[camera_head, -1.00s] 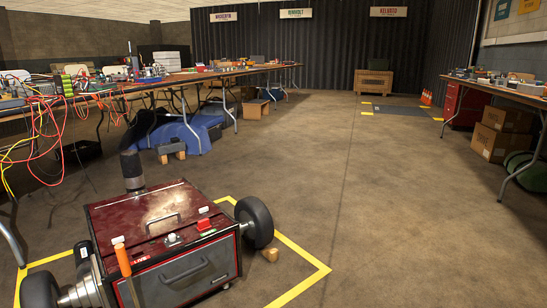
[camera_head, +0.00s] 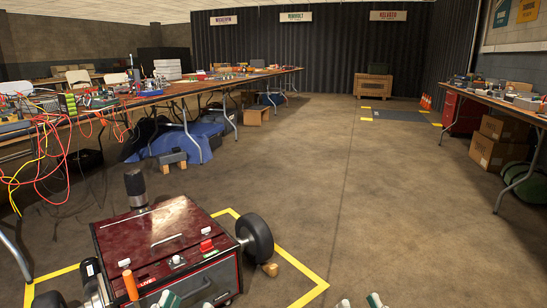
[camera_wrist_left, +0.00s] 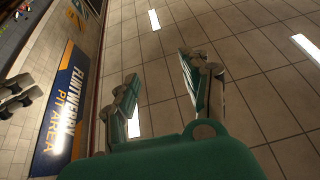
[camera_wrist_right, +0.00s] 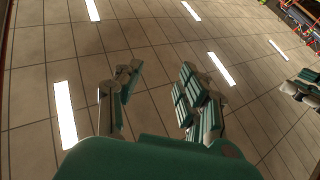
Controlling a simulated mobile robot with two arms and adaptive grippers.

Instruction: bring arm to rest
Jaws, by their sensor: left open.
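My left gripper (camera_head: 188,293) shows at the bottom edge of the head view, in front of the red machine. Its teal-backed fingers are apart, and they also show apart and empty in the left wrist view (camera_wrist_left: 158,76). My right gripper (camera_head: 359,302) barely shows at the bottom edge of the head view, right of the yellow floor line. In the right wrist view its fingers (camera_wrist_right: 156,82) are apart with nothing between them. Both wrist cameras look up at the tiled ceiling and its lights. Most of both arms is hidden in the head view.
A dark red wheeled machine (camera_head: 165,233) with an orange handle (camera_head: 131,285) stands close at lower left, within yellow floor lines (camera_head: 300,265). A long cluttered table (camera_head: 170,90) runs along the left, another table (camera_head: 510,97) stands right. The middle floor is clear.

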